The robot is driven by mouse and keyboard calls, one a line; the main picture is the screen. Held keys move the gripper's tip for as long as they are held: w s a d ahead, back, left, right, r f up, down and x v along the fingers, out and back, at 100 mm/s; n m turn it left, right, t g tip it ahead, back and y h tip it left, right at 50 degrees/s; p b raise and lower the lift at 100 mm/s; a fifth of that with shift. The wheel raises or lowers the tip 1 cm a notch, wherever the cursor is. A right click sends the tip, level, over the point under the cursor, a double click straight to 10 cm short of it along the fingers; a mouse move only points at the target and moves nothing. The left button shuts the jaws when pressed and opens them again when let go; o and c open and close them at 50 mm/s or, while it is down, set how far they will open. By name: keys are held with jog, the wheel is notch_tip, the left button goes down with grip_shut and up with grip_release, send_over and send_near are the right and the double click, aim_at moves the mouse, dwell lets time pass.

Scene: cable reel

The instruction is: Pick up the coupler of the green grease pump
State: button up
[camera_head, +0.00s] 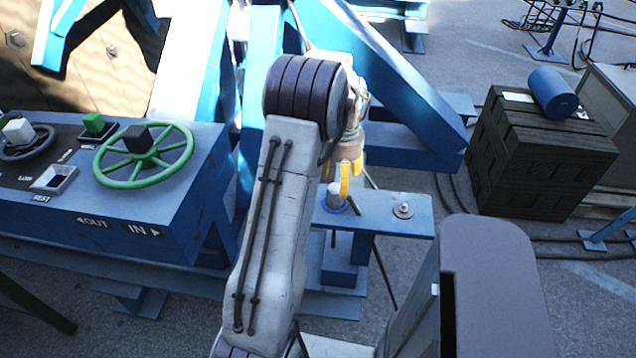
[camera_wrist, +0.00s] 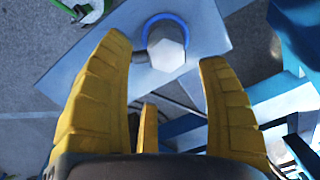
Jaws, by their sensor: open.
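My gripper (camera_head: 342,178) points down over a blue plate (camera_head: 375,214) on the stand. Its yellow fingers are apart and empty. A pale faceted piece with a blue ring (camera_head: 334,199) stands on the plate just below the fingers. In the wrist view this piece (camera_wrist: 166,48) lies between and slightly beyond the fingertips, with no visible contact. A green object (camera_wrist: 92,10) is cut off at the top left of the wrist view. I cannot tell whether it is the green grease pump, and no green-marked coupler is clearly seen.
A silver fitting (camera_head: 403,209) sits on the plate to the right. A blue control box (camera_head: 110,205) with a green handwheel (camera_head: 143,156) stands at left. A dark crate (camera_head: 540,155) carries a blue cylinder (camera_head: 553,92). Blue beams surround my arm; cables cross the floor.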

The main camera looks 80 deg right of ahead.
aim_at(335, 197)
jog(key=shift+w+d, duration=0.25)
jog(key=shift+w, duration=0.05)
jog(key=shift+s+a+m, duration=0.2)
jog(key=shift+a+m, duration=0.1)
jog(key=shift+m, duration=0.1)
jog(key=shift+w+f, duration=0.1)
jog(key=shift+f, duration=0.6)
jog(key=shift+w+a+f+p, duration=0.1)
jog(key=shift+f+p, duration=0.1)
jog(key=shift+f, duration=0.75)
jog(key=shift+w+d+f+p, duration=0.15)
jog(key=shift+f+p, duration=0.1)
jog(key=shift+f, duration=0.75)
jog(key=shift+w+a+f+p, duration=0.1)
jog(key=shift+a+f+p, duration=0.1)
jog(key=shift+f, duration=0.75)
jog(key=shift+c, duration=0.4)
grip_shut()
